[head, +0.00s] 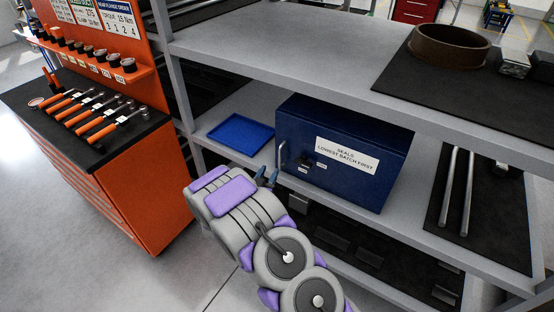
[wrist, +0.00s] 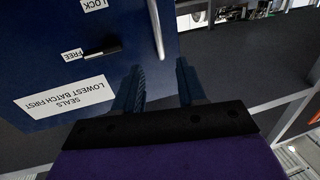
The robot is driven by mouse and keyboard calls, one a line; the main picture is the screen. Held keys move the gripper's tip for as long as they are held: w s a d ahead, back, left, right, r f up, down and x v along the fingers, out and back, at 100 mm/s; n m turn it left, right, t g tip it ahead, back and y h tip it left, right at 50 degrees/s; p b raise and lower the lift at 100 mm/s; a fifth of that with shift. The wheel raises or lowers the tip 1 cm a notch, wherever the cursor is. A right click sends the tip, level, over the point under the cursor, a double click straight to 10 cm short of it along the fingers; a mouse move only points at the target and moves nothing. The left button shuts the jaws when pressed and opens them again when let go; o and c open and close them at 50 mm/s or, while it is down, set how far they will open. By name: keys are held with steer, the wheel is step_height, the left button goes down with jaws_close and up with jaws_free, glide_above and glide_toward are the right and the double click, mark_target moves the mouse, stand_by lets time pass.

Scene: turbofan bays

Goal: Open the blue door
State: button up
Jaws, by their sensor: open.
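The blue door (head: 345,190) is the front of a blue cabinet on the middle shelf and looks shut. It carries a white label reading "SEALS LOWEST BATCH FIRST". A pale upright bar handle (head: 282,154) is at its left edge; it also shows in the wrist view (wrist: 157,30). A small black latch lever (wrist: 103,48) on the door lies with one end by the "FREE" label, away from "LOCK". My gripper (head: 267,177) is open and empty in front of the door's left edge. In the wrist view its fingertips (wrist: 159,72) are close to the handle's end, apparently not around it.
A blue tray (head: 240,133) lies on the shelf left of the cabinet. Metal rods (head: 458,190) lie on a dark mat to the right. The upper shelf (head: 300,70) overhangs the cabinet. An orange tool cart (head: 140,180) stands at the left, with clear floor before it.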

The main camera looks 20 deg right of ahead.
mark_target(279, 154)
steer(key=b+x, duration=0.1)
steer(key=x, duration=0.8)
jaws_close()
stand_by(0.6)
